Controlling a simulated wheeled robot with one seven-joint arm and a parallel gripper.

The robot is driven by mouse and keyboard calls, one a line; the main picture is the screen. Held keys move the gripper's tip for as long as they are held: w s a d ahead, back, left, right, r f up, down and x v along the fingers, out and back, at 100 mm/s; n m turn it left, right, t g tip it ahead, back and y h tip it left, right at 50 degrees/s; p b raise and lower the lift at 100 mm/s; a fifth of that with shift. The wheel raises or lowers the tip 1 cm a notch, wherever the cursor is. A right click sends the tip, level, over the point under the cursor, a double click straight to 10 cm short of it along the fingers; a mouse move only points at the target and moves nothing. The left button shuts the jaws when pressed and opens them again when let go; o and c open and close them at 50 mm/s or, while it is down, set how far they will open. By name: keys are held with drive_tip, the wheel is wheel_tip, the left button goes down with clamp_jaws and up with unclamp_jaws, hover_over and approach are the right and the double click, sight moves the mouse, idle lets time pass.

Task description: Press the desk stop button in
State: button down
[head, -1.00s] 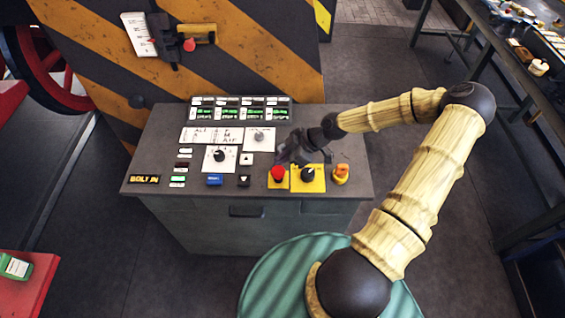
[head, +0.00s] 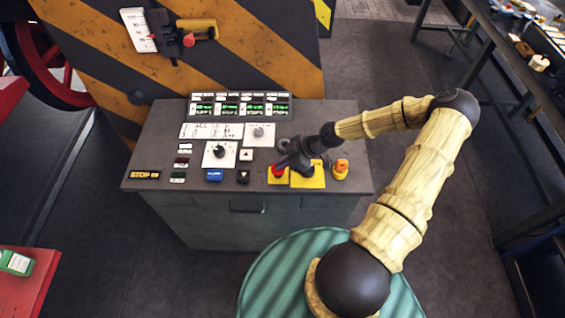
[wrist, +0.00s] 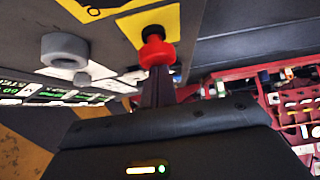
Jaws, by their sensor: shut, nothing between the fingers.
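The desk stop button (head: 277,171) is a red mushroom head on a yellow plate at the desk's front right. My gripper (head: 282,168) is shut and empty, its tips at the button and partly covering it in the head view. In the wrist view the red button (wrist: 157,52) stands at the end of my closed fingers (wrist: 158,86), apparently touching them. A dark collar shows between button and plate. How deep the button sits I cannot tell. The display (head: 145,175) at the desk's left edge now begins with "STOP".
Right of the button, a second yellow plate (head: 309,182) is partly under my gripper. An orange-topped control (head: 341,169) stands beside it. A blue button (head: 214,175), a black knob (head: 219,152) and a grey knob (head: 259,132) lie on the grey desk (head: 340,120).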

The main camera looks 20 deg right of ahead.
drive_tip(key=shift+s+f, duration=0.35)
drive_tip(key=shift+f, duration=0.3)
drive_tip(key=r+p, duration=0.2)
drive_tip(key=r, duration=0.1)
drive_tip(key=r+p, duration=0.1)
drive_tip(key=r, duration=0.1)
drive_tip(key=shift+w+a+r, duration=0.1)
drive_tip(key=shift+w+r, duration=0.15)
drive_tip(key=b+v, duration=0.3)
drive_tip(key=v, duration=0.6)
drive_tip(key=shift+d+r, duration=0.2)
drive_tip(key=shift+d, duration=0.15)
